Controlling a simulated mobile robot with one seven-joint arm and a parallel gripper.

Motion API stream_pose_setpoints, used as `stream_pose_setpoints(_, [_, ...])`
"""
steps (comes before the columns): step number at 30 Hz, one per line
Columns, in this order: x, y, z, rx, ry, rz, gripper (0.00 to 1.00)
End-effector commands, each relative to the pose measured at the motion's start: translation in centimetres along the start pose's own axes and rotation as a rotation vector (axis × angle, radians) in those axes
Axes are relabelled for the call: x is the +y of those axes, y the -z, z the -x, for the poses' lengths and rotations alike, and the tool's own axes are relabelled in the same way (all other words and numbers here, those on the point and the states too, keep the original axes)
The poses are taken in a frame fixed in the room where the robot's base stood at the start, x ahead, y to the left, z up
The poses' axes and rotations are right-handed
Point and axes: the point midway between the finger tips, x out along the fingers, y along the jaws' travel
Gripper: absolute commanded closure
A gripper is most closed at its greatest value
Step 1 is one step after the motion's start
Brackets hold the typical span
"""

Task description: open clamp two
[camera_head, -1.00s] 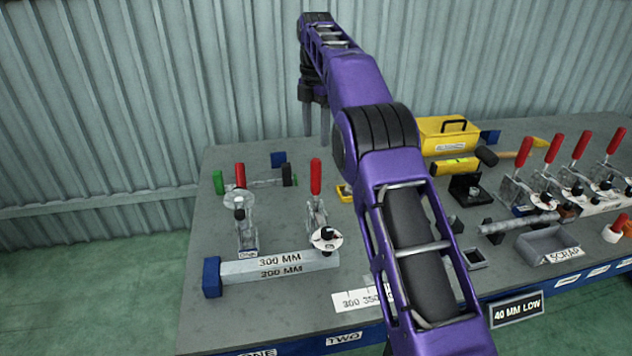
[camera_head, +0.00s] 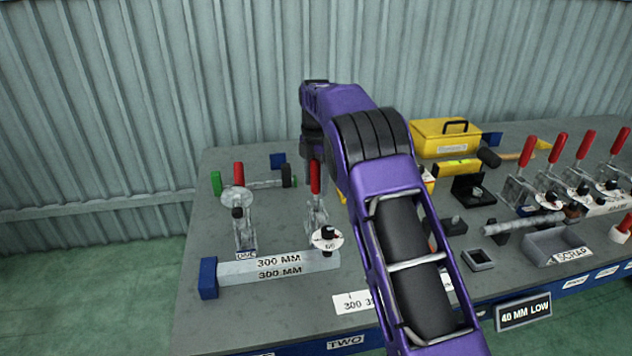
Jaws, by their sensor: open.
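The second toggle clamp from the left (camera_head: 316,215) stands on the bench with its red handle (camera_head: 315,178) upright. A round white tag (camera_head: 327,238) hangs at its front, by the right end of a grey bar marked 300 MM (camera_head: 280,268). My gripper (camera_head: 318,175) is open and lowered at this red handle, fingers pointing down. The handle appears between or just in front of the fingers; I cannot tell whether they touch it. Another clamp (camera_head: 243,225), labelled ONE, stands to the left, also with its red handle up. A TWO label (camera_head: 345,342) is on the bench's front edge.
Several more red-handled clamps (camera_head: 570,170) stand at the right. A yellow toolbox (camera_head: 445,137), a scrap tray (camera_head: 552,247) and small parts lie right of my arm. A blue block (camera_head: 208,278) is at the bar's left end. My arm hides part of the bench middle.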

Motion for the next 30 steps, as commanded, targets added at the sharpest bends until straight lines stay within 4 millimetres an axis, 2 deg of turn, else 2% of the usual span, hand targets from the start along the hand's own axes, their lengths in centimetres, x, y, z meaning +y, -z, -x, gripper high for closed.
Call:
stream_pose_setpoints(5, [0.00, 0.00, 0.00, 0.000, 0.000, 0.000, 0.34])
stream_pose_setpoints(6, [0.00, 0.00, 0.00, 0.000, 0.000, 0.000, 0.38])
stream_pose_setpoints(15, [0.00, 0.00, 0.02, 0.000, 0.000, 0.000, 0.92])
stream_pose_setpoints(17, [-0.01, -0.01, 0.02, 0.000, 0.000, 0.000, 1.00])
stream_pose_setpoints(30, [-0.02, -0.02, 0.04, 0.000, 0.001, 0.000, 1.00])
